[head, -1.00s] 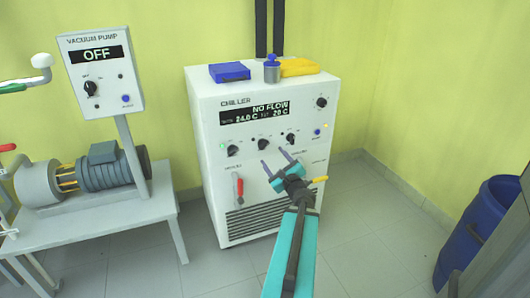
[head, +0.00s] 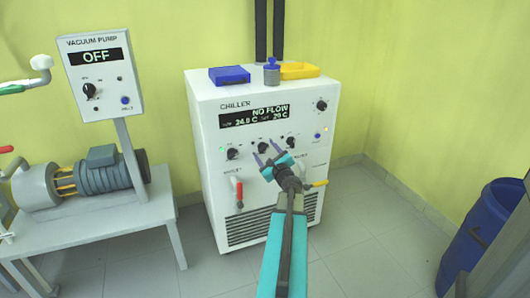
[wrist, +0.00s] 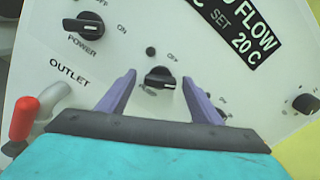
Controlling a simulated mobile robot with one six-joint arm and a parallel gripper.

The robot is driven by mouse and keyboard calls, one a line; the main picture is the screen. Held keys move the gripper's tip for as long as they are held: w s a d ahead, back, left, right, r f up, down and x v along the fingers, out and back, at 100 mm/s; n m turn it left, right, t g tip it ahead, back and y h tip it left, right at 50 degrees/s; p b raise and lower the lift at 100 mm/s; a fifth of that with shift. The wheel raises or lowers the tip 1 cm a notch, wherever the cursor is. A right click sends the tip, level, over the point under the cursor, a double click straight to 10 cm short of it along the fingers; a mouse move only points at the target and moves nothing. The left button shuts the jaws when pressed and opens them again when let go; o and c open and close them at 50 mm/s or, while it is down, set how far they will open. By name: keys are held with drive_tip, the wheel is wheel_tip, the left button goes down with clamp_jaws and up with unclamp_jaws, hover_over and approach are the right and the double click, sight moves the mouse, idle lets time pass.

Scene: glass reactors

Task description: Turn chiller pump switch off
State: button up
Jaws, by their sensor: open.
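The white chiller (head: 217,180) stands against the wall, its display reading NO FLOW, 24.0 C and 20 C. A row of black knobs is below the display. The middle knob (wrist: 159,78) lies between my finger ends in the wrist view, its grip about horizontal, with an OFF mark above right. In the head view the middle knob (head: 263,146) is just beyond my fingertips. The left knob (wrist: 82,25) is labelled POWER. The right knob (head: 291,140) is partly covered in the wrist view. My gripper (head: 267,151) is open and empty; contact cannot be told.
A red-handled outlet valve (head: 239,190) and a yellow-handled valve (head: 317,183) sit low on the chiller front. A blue box (head: 229,75), a bottle (head: 271,72) and a yellow tray (head: 299,71) are on top. A vacuum pump panel (head: 103,103) reads OFF at left.

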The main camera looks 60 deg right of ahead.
drive_tip(key=shift+w+d, duration=0.2)
drive_tip(key=shift+w, duration=0.05)
drive_tip(key=c, duration=1.1)
drive_tip(key=shift+o, duration=0.2)
